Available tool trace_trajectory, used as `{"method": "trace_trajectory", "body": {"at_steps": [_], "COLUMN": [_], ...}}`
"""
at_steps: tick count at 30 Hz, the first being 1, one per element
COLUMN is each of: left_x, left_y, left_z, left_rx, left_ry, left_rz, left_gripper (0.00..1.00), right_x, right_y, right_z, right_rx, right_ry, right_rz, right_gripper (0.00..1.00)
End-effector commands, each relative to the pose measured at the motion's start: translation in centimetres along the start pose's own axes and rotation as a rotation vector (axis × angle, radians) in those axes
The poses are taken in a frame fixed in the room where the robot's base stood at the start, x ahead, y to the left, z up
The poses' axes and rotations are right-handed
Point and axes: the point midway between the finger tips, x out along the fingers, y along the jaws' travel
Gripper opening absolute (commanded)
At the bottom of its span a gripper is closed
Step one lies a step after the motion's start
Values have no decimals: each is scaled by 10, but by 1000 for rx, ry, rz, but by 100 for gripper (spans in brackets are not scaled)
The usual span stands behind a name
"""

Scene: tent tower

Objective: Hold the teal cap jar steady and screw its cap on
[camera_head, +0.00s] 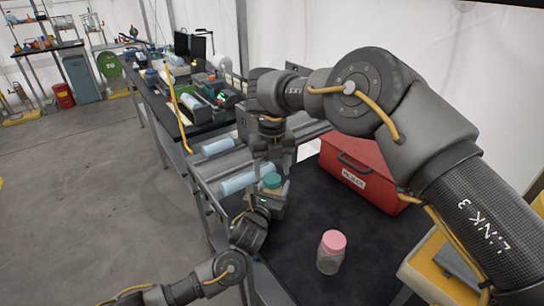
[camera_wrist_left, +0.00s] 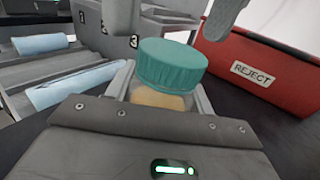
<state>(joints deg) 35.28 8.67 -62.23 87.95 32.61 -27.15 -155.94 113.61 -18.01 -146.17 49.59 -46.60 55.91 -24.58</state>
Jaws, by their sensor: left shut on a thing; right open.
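The teal cap jar (camera_head: 272,183) stands upright in my left gripper (camera_head: 268,196), near the left edge of the dark table. In the left wrist view its teal ribbed cap (camera_wrist_left: 172,65) sits on the jar's mouth, and tan contents (camera_wrist_left: 158,99) show below it. The left fingers (camera_wrist_left: 160,92) are shut on the jar body, one on each side. I cannot tell how tight the cap is. My right gripper (camera_head: 272,160) is open and points down just above the cap. A blurred grey part of it (camera_wrist_left: 226,18) shows above and right of the cap.
A jar with a pink cap (camera_head: 331,252) stands on the dark table to the right. A red REJECT box (camera_head: 365,172) is behind it. Pale blue cylinders (camera_head: 240,182) lie on a grey rack to the left. Table between pink-capped jar and left gripper is clear.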

Motion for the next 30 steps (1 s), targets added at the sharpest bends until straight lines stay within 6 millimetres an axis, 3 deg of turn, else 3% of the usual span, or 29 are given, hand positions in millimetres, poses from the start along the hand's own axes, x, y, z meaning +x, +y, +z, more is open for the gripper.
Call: {"method": "trace_trajectory", "body": {"at_steps": [6, 17, 27, 30], "left_x": [0, 0, 0, 0], "left_y": [0, 0, 0, 0], "left_z": [0, 0, 0, 0], "left_rx": [0, 0, 0, 0], "left_ry": [0, 1, 1, 1], "left_rz": [0, 0, 0, 0], "left_gripper": [0, 0, 0, 0], "right_x": [20, 24, 23, 23], "right_y": [0, 0, 0, 0], "right_z": [0, 0, 0, 0], "right_rx": [-1, 0, 0, 6], "right_ry": [-1, -1, -1, -1], "right_rz": [0, 0, 0, 0], "right_gripper": [63, 63, 19, 17]}}
